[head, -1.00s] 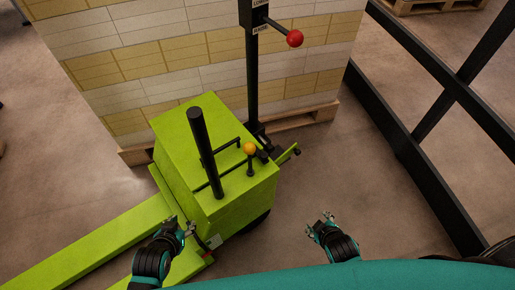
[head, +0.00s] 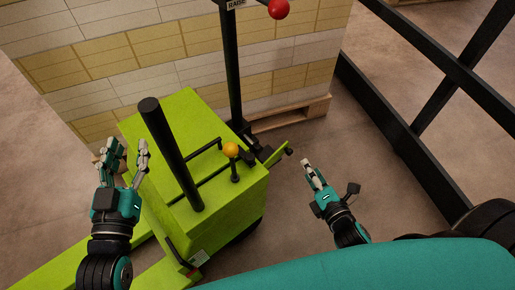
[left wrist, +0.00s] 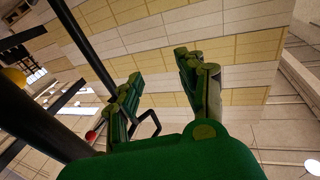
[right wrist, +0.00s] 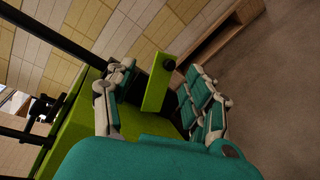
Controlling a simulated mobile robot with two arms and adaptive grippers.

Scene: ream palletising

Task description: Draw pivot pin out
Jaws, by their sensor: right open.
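A green bracket (head: 276,155) sticks out from the right side of the green pallet truck (head: 235,208), with a small black pin end (head: 288,150) at its tip; I cannot tell for sure that this is the pivot pin. In the right wrist view the bracket (right wrist: 156,88) and black pin end (right wrist: 169,64) appear beyond and between my fingers. My right gripper (head: 331,179) is open and empty, just right of and nearer than the bracket, apart from it. My left gripper (head: 127,153) is open and empty, raised at the truck's left side. A yellow knob (head: 231,150) stands on the truck.
A thick black post (head: 172,155) rises from the truck, close to my left gripper. A black mast (head: 231,80) with a red ball (head: 278,8) stands behind. Stacked reams (head: 150,50) fill the back. A black frame (head: 400,130) stands at right; floor before it is clear.

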